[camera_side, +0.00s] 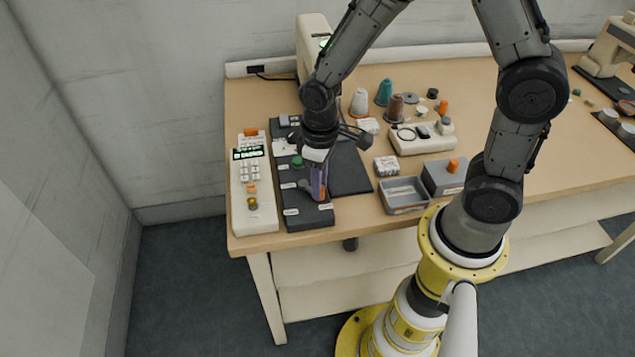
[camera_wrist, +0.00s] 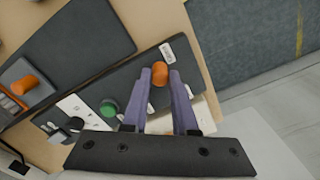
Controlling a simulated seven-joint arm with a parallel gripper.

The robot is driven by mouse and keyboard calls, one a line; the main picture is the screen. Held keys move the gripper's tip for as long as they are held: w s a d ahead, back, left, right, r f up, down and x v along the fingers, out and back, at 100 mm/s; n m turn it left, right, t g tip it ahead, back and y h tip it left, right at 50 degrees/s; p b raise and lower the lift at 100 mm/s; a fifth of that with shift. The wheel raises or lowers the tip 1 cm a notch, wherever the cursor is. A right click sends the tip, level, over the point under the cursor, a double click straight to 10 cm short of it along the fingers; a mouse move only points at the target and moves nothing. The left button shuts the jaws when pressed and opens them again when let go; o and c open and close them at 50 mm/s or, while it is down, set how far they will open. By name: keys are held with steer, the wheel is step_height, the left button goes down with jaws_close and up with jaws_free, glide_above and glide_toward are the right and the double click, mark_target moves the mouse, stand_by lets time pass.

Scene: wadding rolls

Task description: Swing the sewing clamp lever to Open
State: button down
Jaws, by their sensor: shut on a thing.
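The sewing clamp lever has an orange knob (camera_wrist: 160,98), which sits between the two purple fingers of my gripper (camera_wrist: 161,80) in the wrist view. My gripper is shut on this knob. In the side view my gripper (camera_side: 319,194) points down at the front right of the dark control panel (camera_side: 303,222), and the fingers largely hide the knob there. The panel carries small white labels, one near the fingertips (camera_wrist: 167,51), but their words are too small to read. The lever's lower part and pivot are hidden, so its exact setting cannot be told.
A green button (camera_side: 297,161) is on the same panel behind my gripper. A white keypad box (camera_side: 262,215) stands close on the left. A grey bin (camera_side: 403,196) and a grey box with an orange knob (camera_side: 443,181) stand to the right. The table's front edge is near.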

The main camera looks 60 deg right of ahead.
steer(key=shift+r, duration=0.1)
stand_by(0.3)
steer(key=c, duration=0.7)
jaws_free()
step_height(320, 180, up, 14)
steer(key=shift+d+f, duration=0.1)
steer(key=shift+s+d+r+m+t, duration=0.4)
steer(key=shift+s+d+r+t, duration=0.5)
steer(key=shift+s, duration=1.3)
steer(key=shift+s+d+r+m+t, duration=0.5)
steer(key=shift+s+r+t, duration=0.6)
steer(key=shift+s, duration=1.15)
steer(key=shift+s+d+r+m+t, duration=0.3)
steer(key=shift+s+d+r+t, duration=0.7)
steer(key=shift+s, duration=1.2)
